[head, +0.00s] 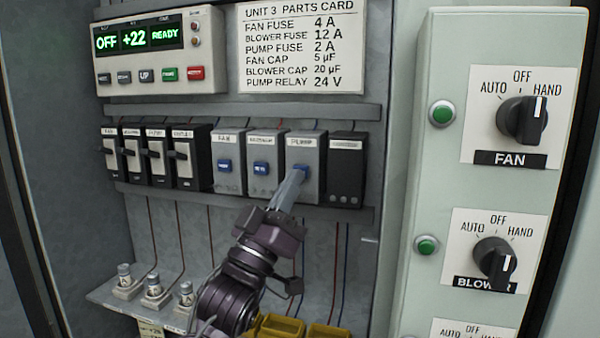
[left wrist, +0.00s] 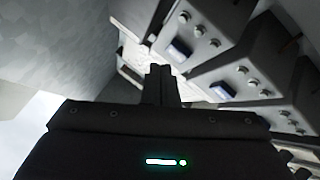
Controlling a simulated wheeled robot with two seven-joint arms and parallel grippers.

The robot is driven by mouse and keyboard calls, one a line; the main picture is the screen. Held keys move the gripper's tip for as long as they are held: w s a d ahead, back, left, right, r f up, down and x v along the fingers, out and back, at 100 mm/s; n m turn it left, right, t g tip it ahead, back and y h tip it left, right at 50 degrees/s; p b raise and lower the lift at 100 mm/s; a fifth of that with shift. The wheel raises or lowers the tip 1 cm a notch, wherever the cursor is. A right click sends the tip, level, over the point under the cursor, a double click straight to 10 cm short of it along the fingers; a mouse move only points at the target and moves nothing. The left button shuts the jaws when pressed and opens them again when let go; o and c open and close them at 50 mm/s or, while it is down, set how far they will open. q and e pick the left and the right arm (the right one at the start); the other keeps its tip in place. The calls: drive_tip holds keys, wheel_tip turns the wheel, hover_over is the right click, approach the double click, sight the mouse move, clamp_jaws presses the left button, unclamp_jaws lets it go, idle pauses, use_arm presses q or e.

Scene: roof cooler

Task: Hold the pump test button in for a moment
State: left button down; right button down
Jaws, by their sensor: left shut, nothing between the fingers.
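The pump relay (head: 305,158) is a grey module labelled PUMP, third in the row of modules with blue buttons. Its blue test button (head: 299,170) is partly hidden behind my fingertips. My left gripper (head: 297,178) is shut and empty, its tips at or very close to that button. I cannot tell whether the button is pressed in. In the left wrist view my shut fingers (left wrist: 160,82) point at grey modules with blue buttons. My right gripper is not in view.
The fan relay (head: 226,160) and blower relay (head: 263,160) stand just left, a black module (head: 346,170) just right. Breakers (head: 155,155) line the left. A display panel (head: 155,50) reads OFF, +22, READY. Yellow parts (head: 280,326) lie below. A switch panel (head: 425,180) stands right.

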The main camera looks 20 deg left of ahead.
use_arm(q)
drive_tip(key=shift+w, duration=0.2)
drive_tip(key=shift+w, duration=0.25)
drive_tip(key=shift+w, duration=0.4)
idle(0.8)
drive_tip(key=shift+s, duration=0.15)
idle(2.8)
drive_tip(key=shift+s, duration=0.65)
drive_tip(key=s+b, duration=0.1)
drive_tip(key=s, duration=0.4)
